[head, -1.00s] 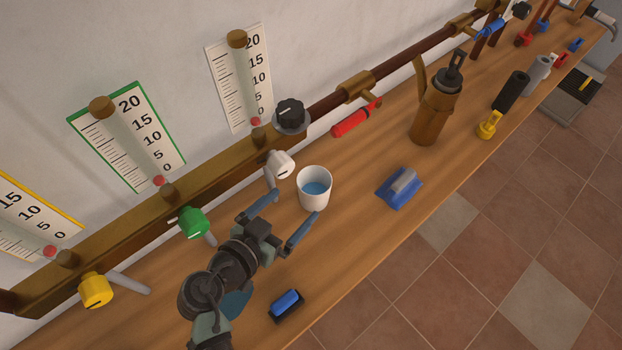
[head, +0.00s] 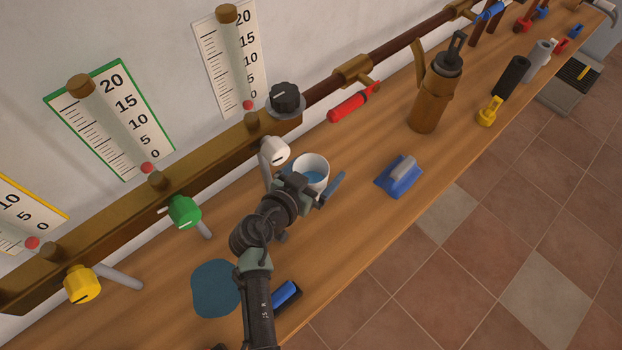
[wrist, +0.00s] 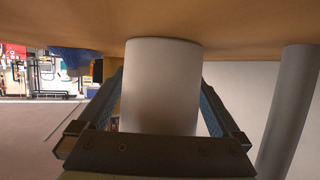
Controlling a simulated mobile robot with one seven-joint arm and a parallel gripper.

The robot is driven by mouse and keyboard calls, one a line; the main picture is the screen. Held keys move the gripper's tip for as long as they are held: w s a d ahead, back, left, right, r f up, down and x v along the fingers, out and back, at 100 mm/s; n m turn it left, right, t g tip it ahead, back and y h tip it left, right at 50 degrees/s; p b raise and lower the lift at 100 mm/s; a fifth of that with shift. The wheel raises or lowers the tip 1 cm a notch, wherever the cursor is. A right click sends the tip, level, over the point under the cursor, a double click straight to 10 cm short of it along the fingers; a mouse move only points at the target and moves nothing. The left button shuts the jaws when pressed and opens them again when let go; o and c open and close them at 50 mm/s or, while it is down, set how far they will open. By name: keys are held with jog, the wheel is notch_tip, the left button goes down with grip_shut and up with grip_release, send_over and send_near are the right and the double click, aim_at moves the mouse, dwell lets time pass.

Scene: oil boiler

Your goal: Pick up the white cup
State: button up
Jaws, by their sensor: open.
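The white cup (head: 311,163) stands upright on the wooden counter and holds blue liquid. My gripper (head: 309,178) is open at the near side of the cup, its right finger showing beside it. In the wrist view, which is upside down, the cup (wrist: 161,90) stands between the two open fingers. A small gap seems to show on each side of the cup there. In the head view my gripper hides the cup's lower part and most of the left finger.
A white valve (head: 274,151) with a grey handle is close left of the cup. A blue puddle (head: 214,288) and a blue-black brush (head: 286,295) are nearer.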

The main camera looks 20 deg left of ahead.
jog(key=c, duration=1.3)
jog(key=shift+r, duration=0.1)
